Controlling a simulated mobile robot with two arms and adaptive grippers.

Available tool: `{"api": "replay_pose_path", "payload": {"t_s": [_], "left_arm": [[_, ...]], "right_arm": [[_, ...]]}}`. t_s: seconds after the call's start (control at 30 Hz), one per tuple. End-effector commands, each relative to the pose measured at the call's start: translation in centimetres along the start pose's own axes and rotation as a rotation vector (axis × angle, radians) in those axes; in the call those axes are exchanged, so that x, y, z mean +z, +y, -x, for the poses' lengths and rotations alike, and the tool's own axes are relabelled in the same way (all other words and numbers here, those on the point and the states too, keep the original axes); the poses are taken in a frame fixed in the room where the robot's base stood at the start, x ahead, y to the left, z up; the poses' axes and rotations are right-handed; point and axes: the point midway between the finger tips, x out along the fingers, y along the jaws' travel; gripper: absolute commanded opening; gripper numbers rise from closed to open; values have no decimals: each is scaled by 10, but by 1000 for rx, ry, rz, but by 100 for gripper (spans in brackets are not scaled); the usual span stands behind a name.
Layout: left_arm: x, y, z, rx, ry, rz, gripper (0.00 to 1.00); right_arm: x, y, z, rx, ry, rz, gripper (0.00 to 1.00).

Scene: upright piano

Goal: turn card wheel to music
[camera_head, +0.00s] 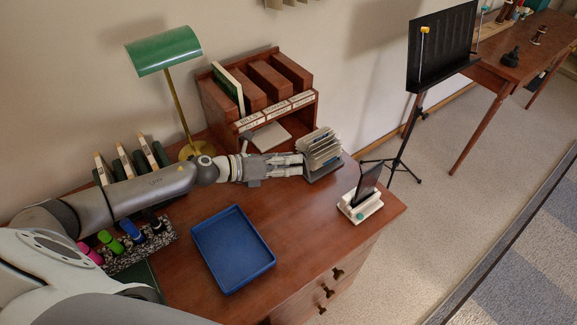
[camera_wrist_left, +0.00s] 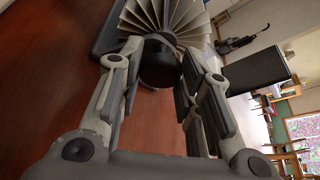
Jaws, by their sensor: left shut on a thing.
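The card wheel (camera_head: 320,147) is a fan of pale cards on a dark base at the right part of the wooden desk. In the left wrist view, its cards (camera_wrist_left: 165,14) spread out beyond the fingers, and a black round knob (camera_wrist_left: 158,62) on its side sits between the fingertips. My left gripper (camera_head: 300,164) reaches in from the left and is shut on the knob, which it also shows in the left wrist view (camera_wrist_left: 156,70). The lettering on the cards is too small to read. My right gripper is not in view.
A blue tray (camera_head: 232,250) lies in front of my left arm. A small stand with a dark card (camera_head: 361,203) is near the desk's right corner. Behind are a wooden organizer (camera_head: 265,90) and a green lamp (camera_head: 163,50). A music stand (camera_head: 440,45) stands on the floor.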

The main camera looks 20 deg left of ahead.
Motion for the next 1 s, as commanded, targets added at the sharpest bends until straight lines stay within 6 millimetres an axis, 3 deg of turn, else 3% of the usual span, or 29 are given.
{"api": "replay_pose_path", "payload": {"t_s": [0.53,0.57,0.7,1.0], "left_arm": [[1,0,0,-11,-1,28,9],[1,0,0,-11,-1,28,35],[1,0,0,-11,-1,28,53],[0,0,0,-11,0,28,54]], "right_arm": [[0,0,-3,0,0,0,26],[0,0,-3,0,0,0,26],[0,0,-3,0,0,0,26],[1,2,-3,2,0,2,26]]}}
